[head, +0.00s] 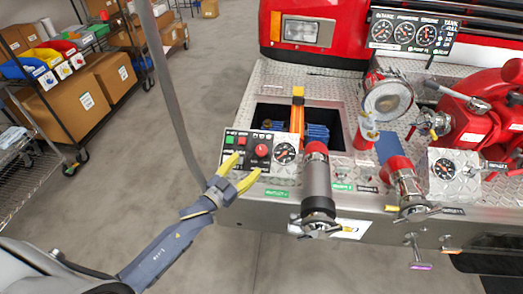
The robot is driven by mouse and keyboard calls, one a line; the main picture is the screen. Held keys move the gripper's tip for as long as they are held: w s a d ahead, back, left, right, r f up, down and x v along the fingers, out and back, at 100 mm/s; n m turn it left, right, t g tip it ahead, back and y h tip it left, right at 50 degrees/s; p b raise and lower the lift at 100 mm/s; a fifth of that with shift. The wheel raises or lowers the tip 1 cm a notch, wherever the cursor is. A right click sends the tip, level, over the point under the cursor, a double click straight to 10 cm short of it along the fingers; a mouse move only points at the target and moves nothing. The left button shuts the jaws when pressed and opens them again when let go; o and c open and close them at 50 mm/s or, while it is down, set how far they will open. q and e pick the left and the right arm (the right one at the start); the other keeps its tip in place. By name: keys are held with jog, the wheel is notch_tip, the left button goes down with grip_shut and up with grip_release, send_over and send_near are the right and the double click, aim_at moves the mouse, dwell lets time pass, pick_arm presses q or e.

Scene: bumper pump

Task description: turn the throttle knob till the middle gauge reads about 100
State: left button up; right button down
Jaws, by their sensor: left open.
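The throttle knob appears to be the round red knob (261,150) on a dark control panel at the left front of the bumper. The middle gauge (404,32) is in the row of three dials on the upright panel at the back; its reading is too small to tell. My left gripper (239,172) is open, its two yellow fingertips over the left lower part of the control panel. They are just left of and below the red knob and are not closed around it. My right gripper is not in view.
A small gauge (285,153) sits right of the knob. A capped grey pipe (317,185) stands close to its right, with another valve (403,185) beyond. An open bin with blue contents (318,131) lies behind the panel. The floor at left is clear, up to shelves with boxes (65,105).

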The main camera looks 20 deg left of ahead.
aim_at(259, 152)
pick_arm(q)
jog(key=x, duration=0.9)
jog(key=shift+w+d, duration=0.1)
jog(key=shift+w, duration=0.15)
jog(key=shift+o, duration=0.2)
jog(key=c, duration=1.2)
